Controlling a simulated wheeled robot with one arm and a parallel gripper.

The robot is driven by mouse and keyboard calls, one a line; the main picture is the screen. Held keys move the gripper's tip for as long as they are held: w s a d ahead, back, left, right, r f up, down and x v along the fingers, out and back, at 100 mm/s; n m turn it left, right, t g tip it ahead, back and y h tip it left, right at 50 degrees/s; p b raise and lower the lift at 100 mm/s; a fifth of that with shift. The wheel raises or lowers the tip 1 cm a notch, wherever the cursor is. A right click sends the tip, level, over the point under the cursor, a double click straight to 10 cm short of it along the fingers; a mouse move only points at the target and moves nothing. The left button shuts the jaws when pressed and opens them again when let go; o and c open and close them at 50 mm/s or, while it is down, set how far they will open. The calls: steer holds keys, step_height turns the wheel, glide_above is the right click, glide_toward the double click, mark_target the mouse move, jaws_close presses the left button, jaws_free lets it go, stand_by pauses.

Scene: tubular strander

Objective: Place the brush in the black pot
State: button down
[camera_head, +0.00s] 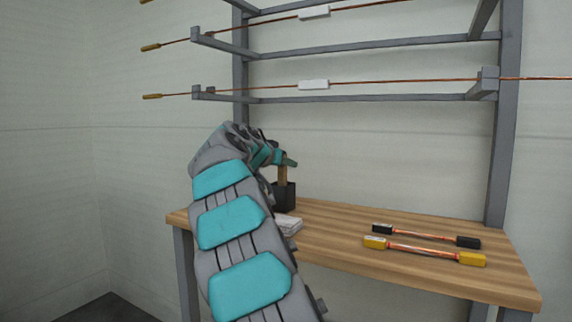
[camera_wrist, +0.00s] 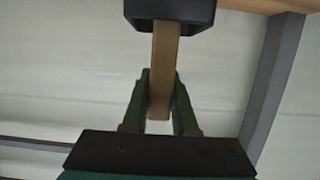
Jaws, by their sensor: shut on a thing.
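The black pot (camera_head: 286,197) stands upright near the back left of the wooden table. It also shows at the top of the wrist view (camera_wrist: 170,9), inverted. My gripper (camera_head: 288,162) is above the pot, its green fingers (camera_wrist: 160,105) shut on the brown handle of the brush (camera_wrist: 163,68). The brush (camera_head: 282,175) is roughly upright, and its lower part meets the pot's opening. The lower end of the brush is hidden, so I cannot tell how deep it is or whether it touches the bottom.
A white folded stack (camera_head: 288,224) lies on the wooden table (camera_head: 340,225) before the pot. A black-ended copper rod (camera_head: 425,236) and a yellow-ended one (camera_head: 425,250) lie to the right. A grey rack (camera_head: 505,140) with copper rods rises behind. The table's middle is clear.

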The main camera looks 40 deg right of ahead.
steer(key=shift+f, duration=0.2)
steer(key=c, duration=0.7)
jaws_free()
steer(key=shift+r, duration=0.1)
steer(key=b+v, duration=0.1)
steer(key=v, duration=1.1)
steer(key=shift+w+r, duration=0.1)
steer(key=shift+r, duration=0.05)
